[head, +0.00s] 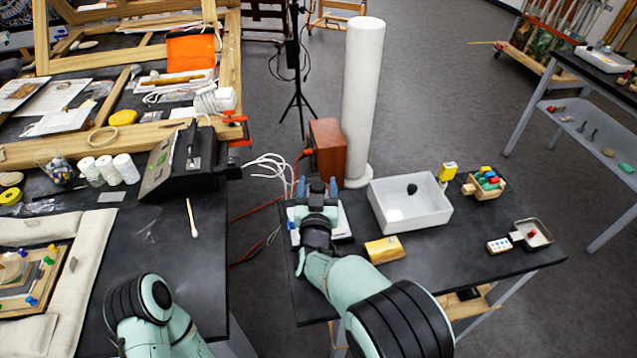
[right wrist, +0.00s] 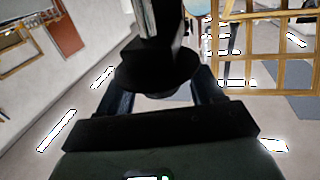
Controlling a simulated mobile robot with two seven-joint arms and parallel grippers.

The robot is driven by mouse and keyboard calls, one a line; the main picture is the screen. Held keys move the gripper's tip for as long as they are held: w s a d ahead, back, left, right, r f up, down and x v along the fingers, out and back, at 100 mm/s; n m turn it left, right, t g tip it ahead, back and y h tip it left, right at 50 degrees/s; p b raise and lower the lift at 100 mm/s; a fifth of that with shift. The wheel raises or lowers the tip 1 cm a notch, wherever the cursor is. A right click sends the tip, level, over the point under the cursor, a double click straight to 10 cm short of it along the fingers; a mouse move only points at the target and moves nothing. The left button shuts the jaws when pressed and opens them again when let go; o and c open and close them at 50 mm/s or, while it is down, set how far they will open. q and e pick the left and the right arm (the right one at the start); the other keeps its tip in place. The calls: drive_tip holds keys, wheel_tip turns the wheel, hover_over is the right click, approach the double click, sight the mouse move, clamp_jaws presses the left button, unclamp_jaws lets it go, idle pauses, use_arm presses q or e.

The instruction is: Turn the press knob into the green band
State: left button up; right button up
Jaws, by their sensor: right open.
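My right gripper (head: 317,186) is above the left end of the right-hand table, its two blue fingers pointing away from me and apart. In the right wrist view a round black knob-like disc (right wrist: 155,82) sits between the open fingers (right wrist: 160,100), with a grey metal shaft rising from it. I cannot tell whether the fingers touch it. In the head view, a small dark part (head: 317,184) shows between the fingers. My gripper and arm hide most of the press. I see no green band or pointer. My left gripper is out of view.
Beside my right arm stand a white tray (head: 440,212) with a dark lump, a yellow block (head: 384,249) and a wooden box (head: 329,146). A tall white roll (head: 362,90) stands behind. A black device (head: 178,165) sits on the left table (head: 160,240).

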drive_tip(key=shift+s, duration=0.1)
drive_tip(key=c, duration=0.9)
drive_tip(key=shift+a+r+m+h+p, duration=0.15)
drive_tip(key=shift+m+h+p, duration=0.2)
drive_tip(key=shift+h, duration=0.25)
drive_tip(key=shift+c, duration=0.2)
drive_tip(key=shift+m+h, duration=0.45)
drive_tip(key=shift+h, duration=0.25)
drive_tip(key=o, duration=0.9)
drive_tip(key=shift+o, duration=0.2)
drive_tip(key=s+a+b, duration=0.2)
drive_tip(key=s, duration=1.1)
